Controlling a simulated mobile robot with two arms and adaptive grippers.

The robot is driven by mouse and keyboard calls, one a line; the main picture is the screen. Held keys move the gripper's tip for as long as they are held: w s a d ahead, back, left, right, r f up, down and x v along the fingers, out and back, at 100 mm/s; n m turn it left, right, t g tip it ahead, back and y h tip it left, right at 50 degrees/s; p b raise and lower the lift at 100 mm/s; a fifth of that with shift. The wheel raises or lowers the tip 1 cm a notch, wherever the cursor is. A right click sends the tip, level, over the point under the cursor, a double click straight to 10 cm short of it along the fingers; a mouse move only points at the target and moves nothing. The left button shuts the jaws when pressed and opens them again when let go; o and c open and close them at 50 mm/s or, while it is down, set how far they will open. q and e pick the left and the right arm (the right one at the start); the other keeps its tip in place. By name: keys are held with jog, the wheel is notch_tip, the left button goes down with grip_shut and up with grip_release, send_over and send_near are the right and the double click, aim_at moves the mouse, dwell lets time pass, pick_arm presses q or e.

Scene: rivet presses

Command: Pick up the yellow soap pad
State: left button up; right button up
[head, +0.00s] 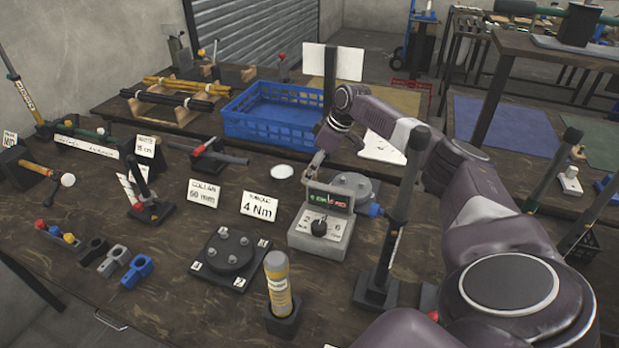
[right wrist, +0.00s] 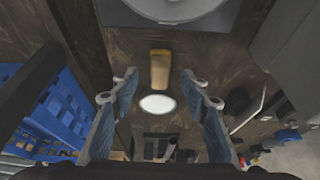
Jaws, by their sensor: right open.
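In the head view my right gripper (head: 316,162) is small and partly hidden, near the disc (head: 282,171). I cannot make out the pad there. My left gripper is not in view.
A grey torque tester (head: 322,232) stands close in front of the right gripper. A blue crate (head: 273,115) stands behind it. A 4 Nm card (head: 259,206) and a black post (head: 398,220) stand nearby. Bench around the disc is fairly clear.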

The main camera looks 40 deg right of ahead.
jog(key=shift+w+a+f, duration=0.15)
jog(key=shift+w+f, duration=0.15)
jog(key=shift+f, duration=0.35)
jog(key=shift+w+f, duration=0.1)
jog(key=shift+f, duration=0.3)
jog(key=c, duration=1.1)
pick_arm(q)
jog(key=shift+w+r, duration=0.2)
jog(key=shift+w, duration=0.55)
pick_arm(e)
jog(key=shift+c, duration=0.2)
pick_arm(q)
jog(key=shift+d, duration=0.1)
pick_arm(e)
jog(key=shift+r, duration=0.3)
pick_arm(q)
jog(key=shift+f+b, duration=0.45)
jog(key=shift+b, duration=0.05)
pick_arm(e)
notch_tip(320, 180, up, 18)
jog(key=shift+f, duration=0.25)
